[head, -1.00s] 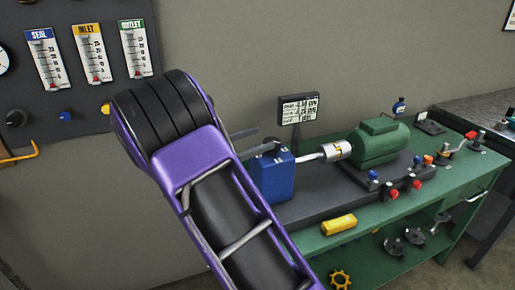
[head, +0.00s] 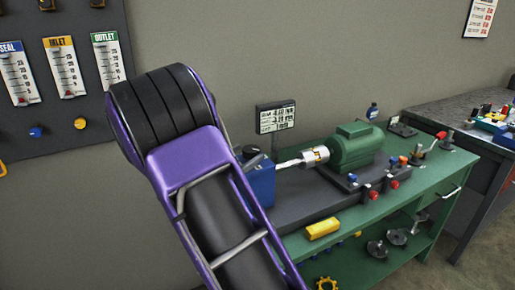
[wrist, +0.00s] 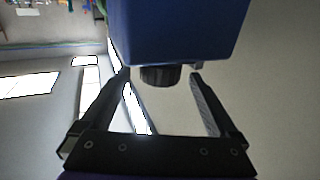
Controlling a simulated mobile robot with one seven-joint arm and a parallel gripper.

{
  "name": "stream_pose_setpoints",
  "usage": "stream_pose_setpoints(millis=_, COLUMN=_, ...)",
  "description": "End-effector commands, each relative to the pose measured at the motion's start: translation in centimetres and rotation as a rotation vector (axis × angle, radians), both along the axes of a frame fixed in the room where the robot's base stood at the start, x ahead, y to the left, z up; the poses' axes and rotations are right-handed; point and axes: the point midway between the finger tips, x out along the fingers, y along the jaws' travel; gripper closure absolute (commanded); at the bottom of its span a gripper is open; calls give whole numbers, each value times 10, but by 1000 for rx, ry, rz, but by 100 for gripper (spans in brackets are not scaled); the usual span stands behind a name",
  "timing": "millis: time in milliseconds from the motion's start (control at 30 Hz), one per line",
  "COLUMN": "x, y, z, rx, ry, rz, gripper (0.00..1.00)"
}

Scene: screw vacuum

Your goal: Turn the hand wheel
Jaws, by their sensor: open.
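A blue box-shaped housing (head: 262,184) stands at the left end of the pump bench, partly hidden behind my arm. In the wrist view the blue housing (wrist: 180,32) fills the top middle. A dark round ribbed knob (wrist: 160,75), which looks like the hand wheel, sticks out from its face. My gripper (wrist: 160,88) is open, with one finger on each side of the knob. Gaps show between the knob and both fingers, so it is not gripped. In the head view my arm hides most of the gripper.
A green motor (head: 356,146) with a silver coupling (head: 315,156) sits right of the housing on a green bench (head: 432,182). A small display (head: 276,118) stands behind. A gauge board (head: 75,100) hangs at left. Another cluttered table (head: 450,108) stands at right.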

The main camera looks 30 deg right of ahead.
Motion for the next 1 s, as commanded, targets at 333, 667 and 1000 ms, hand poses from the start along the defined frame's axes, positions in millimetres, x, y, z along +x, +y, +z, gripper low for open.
stream_pose_setpoints(millis=333, x=24, y=-49, z=-1, rx=-1, ry=0, rz=-1, gripper=5)
stream_pose_setpoints(millis=667, x=27, y=-56, z=0, rx=0, ry=1, rz=0, gripper=5)
stream_pose_setpoints(millis=1000, x=27, y=-55, z=0, rx=0, ry=1, rz=0, gripper=53)
